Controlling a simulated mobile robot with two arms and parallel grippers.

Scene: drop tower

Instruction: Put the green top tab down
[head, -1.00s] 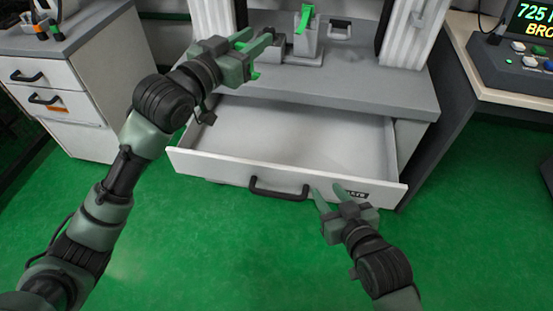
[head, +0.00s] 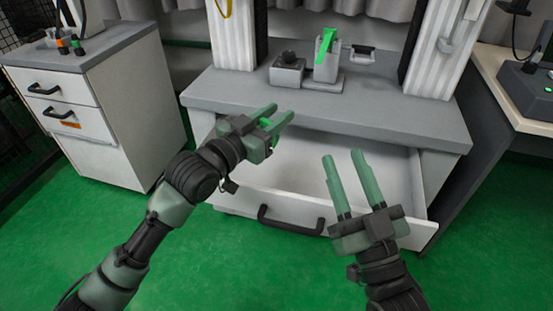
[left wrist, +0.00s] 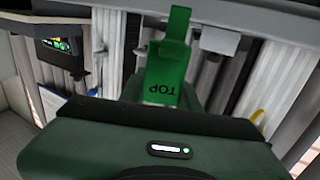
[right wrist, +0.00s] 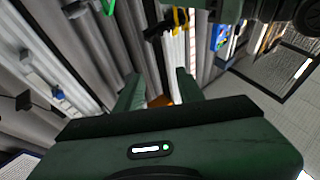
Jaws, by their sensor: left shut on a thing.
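The green tab marked TOP (left wrist: 168,72) is held between the fingers of my left gripper (head: 280,113). In the left wrist view it points up from the jaws, its lettering appearing upside down. In the head view only a bit of bright green shows between the fingers, above the open drawer's left part. My right gripper (head: 344,156) is open and empty, with its fingers pointing up in front of the drawer's right part. Its two spread fingers also show in the right wrist view (right wrist: 160,88).
The white drawer (head: 290,208) is pulled out below the grey bench top (head: 400,108); its visible inside looks empty. On the bench stand a small block with a green strip (head: 325,48) and a dark-knobbed box (head: 287,70). White columns flank it. A cabinet (head: 120,110) stands left.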

